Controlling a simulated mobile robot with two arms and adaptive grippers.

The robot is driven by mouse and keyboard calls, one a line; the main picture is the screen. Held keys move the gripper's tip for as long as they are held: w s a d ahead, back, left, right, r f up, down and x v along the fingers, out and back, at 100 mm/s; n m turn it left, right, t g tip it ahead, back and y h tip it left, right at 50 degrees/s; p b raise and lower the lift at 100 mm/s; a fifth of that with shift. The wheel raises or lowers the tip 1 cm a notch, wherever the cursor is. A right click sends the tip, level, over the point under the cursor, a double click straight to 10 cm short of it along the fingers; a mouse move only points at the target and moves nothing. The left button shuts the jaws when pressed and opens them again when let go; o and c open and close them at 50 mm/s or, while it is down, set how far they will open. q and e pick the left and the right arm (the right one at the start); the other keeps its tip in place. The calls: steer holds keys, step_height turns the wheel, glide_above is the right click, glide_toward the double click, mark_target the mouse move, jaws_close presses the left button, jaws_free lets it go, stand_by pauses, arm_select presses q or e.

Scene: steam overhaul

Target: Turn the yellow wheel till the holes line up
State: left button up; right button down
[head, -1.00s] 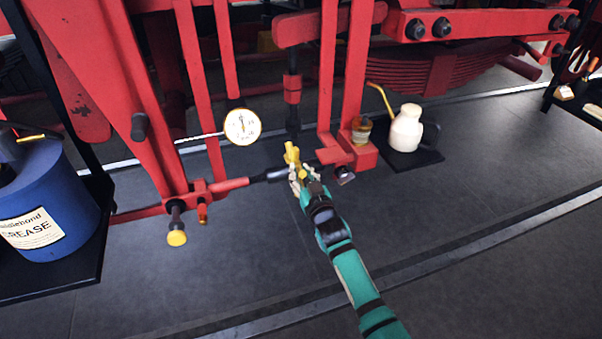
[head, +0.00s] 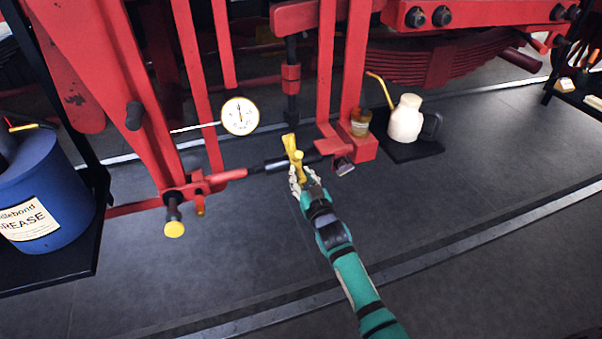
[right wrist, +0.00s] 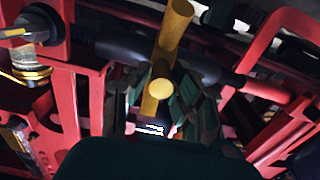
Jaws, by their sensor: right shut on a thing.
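The yellow wheel (head: 291,148) shows as crossed yellow bars on the dark horizontal rod (head: 270,166), between the red lever at left and the red bracket (head: 362,147) at right. My right gripper (head: 301,180) is shut on the wheel from the near side. In the right wrist view, a yellow bar (right wrist: 173,32) rises past the fingers, and a round yellow end (right wrist: 162,89) faces the camera between them. My right gripper (right wrist: 160,108) has its fingers on both sides of the yellow part. I cannot make out the holes. My left gripper is out of view.
A white dial gauge (head: 240,116) stands left of the wheel. A yellow-ended pin (head: 174,229) hangs at lower left. A blue grease drum (head: 40,205) stands at far left, and a cream oil can (head: 405,120) at right. The floor in front is clear.

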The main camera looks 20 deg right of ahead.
mark_target(301, 185)
steer(key=shift+s+f, duration=0.1)
steer(key=shift+f, duration=0.3)
steer(key=f+b, duration=0.1)
steer(key=f, duration=0.1)
steer(key=f+b, duration=0.1)
steer(key=shift+w+b, duration=0.25)
steer(key=shift+b, duration=0.1)
steer(key=shift+w+r, duration=0.1)
steer(key=shift+w+f+b, duration=0.3)
steer(key=shift+f+b, duration=0.1)
steer(key=shift+b, duration=0.3)
steer(key=shift+w+f, duration=0.2)
steer(key=shift+w, duration=0.05)
